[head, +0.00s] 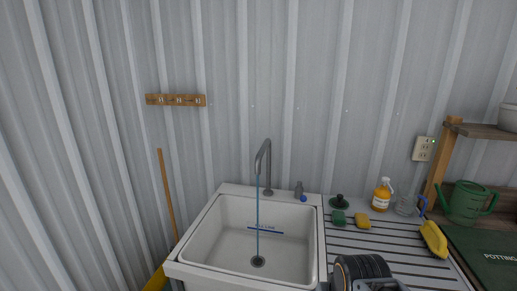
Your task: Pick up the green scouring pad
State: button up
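The green scouring pad (339,217) is a small dark green block. It lies on the ribbed grey drainboard, just right of the sink basin, in the head view. A yellow-orange sponge (363,221) lies close to its right. A dark green round thing with a black knob (339,202) sits just behind it. A black ribbed part of my arm shows at the bottom edge, in front of the pad and apart from it in the picture. My gripper's fingers do not show.
The white sink (223,239) has a grey tap (267,165) with a thin blue stream. A soap bottle (381,195), glass jar (406,205) and yellow cloth-like item (434,239) stand or lie right of the pad. A green watering can (465,203) is further right.

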aim_at(338, 218)
jog(key=k, duration=0.6)
jog(key=u, duration=0.35)
jog(key=i, duration=1.25)
jog(key=z, duration=0.8)
